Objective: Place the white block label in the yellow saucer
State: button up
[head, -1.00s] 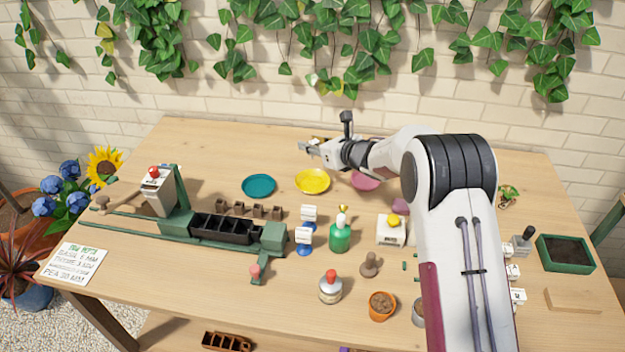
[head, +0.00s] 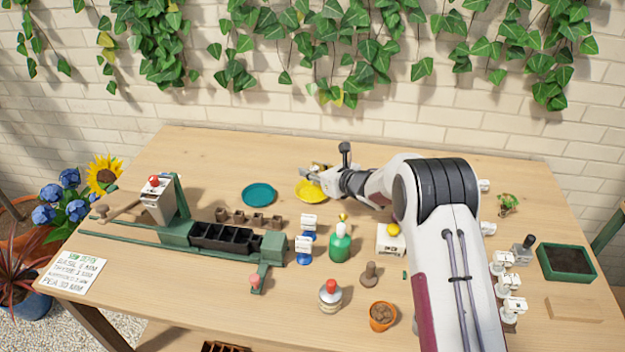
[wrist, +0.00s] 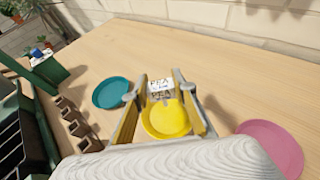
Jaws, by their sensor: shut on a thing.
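My gripper (wrist: 160,98) is shut on the white block label (wrist: 160,89), which has dark lettering that seems to read PEA. In the wrist view the label sits between the fingertips, in line with the far part of the yellow saucer (wrist: 168,122). In the head view my gripper (head: 308,173) is over the far part of the yellow saucer (head: 309,194) and partly covers it. The label is too small to make out there. I cannot tell whether the label touches the saucer.
A teal saucer (head: 259,194) lies to the left, also in the wrist view (wrist: 113,93). A pink saucer (wrist: 268,143) lies to the right. A green bottle (head: 340,243) and blue-based white labels (head: 303,249) stand nearer the front. The back table edge is clear.

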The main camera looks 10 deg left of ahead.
jog(key=shift+f, duration=1.9)
jog(key=shift+f, duration=0.1)
jog(key=o, duration=0.9)
jog(key=shift+c, duration=0.2)
jog(key=shift+d+r, duration=0.1)
jog(key=shift+r, duration=0.1)
jog(key=shift+s+d, duration=0.1)
jog(key=shift+s, duration=0.05)
jog(key=v, duration=1.1)
jog(key=shift+s+d+r, duration=0.15)
